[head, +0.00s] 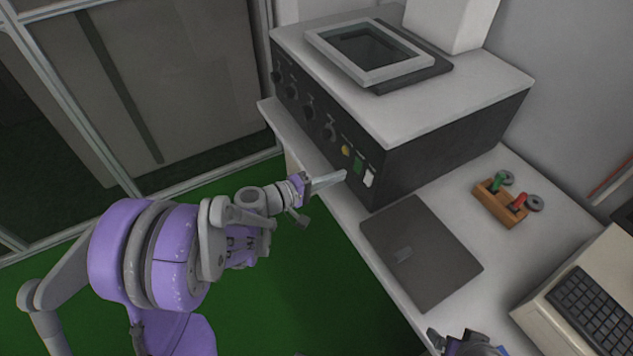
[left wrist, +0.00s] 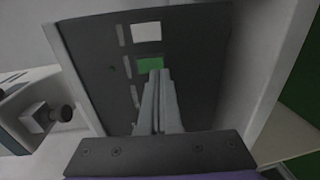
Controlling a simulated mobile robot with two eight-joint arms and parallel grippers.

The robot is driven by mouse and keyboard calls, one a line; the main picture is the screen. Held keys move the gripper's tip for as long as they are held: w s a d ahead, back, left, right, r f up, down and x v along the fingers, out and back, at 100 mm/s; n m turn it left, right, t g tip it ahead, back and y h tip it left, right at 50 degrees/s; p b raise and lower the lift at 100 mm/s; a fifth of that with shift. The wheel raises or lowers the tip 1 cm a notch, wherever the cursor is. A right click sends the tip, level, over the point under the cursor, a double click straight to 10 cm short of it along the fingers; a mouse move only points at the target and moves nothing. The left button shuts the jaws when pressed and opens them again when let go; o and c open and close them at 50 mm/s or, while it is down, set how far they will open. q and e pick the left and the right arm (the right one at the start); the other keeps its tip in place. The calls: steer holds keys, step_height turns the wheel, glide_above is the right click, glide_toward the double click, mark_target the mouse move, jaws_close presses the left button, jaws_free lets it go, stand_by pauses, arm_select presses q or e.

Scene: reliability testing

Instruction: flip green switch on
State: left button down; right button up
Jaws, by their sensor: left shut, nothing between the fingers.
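The green switch (head: 358,164) is on the dark front panel of the machine, between a yellow button (head: 345,150) and a white switch (head: 369,178). In the left wrist view the green switch (left wrist: 150,65) shows just beyond my fingertips, and the white switch (left wrist: 147,32) is above it. My left gripper (head: 344,175) is shut and empty, its fingertips close to the panel by the green switch. I cannot tell whether they touch it. In the left wrist view the shut fingers (left wrist: 158,75) cover the switch's lower right part. My right gripper (head: 436,338) shows only partly at the bottom edge.
The machine (head: 440,120) stands on a light counter with several knobs (head: 308,112) along its front. A dark flat panel (head: 420,252) lies on the counter beside it.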

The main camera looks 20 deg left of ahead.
mark_target(355, 170)
arm_select(q)
steer(key=shift+x, duration=1.5)
arm_select(e)
steer(key=shift+r, duration=0.1)
steer(key=shift+f, duration=0.2)
arm_select(q)
steer(key=shift+w, duration=0.15)
steer(key=shift+d, duration=0.1)
steer(key=shift+f, duration=0.15)
arm_select(e)
steer(key=shift+s+a, duration=0.1)
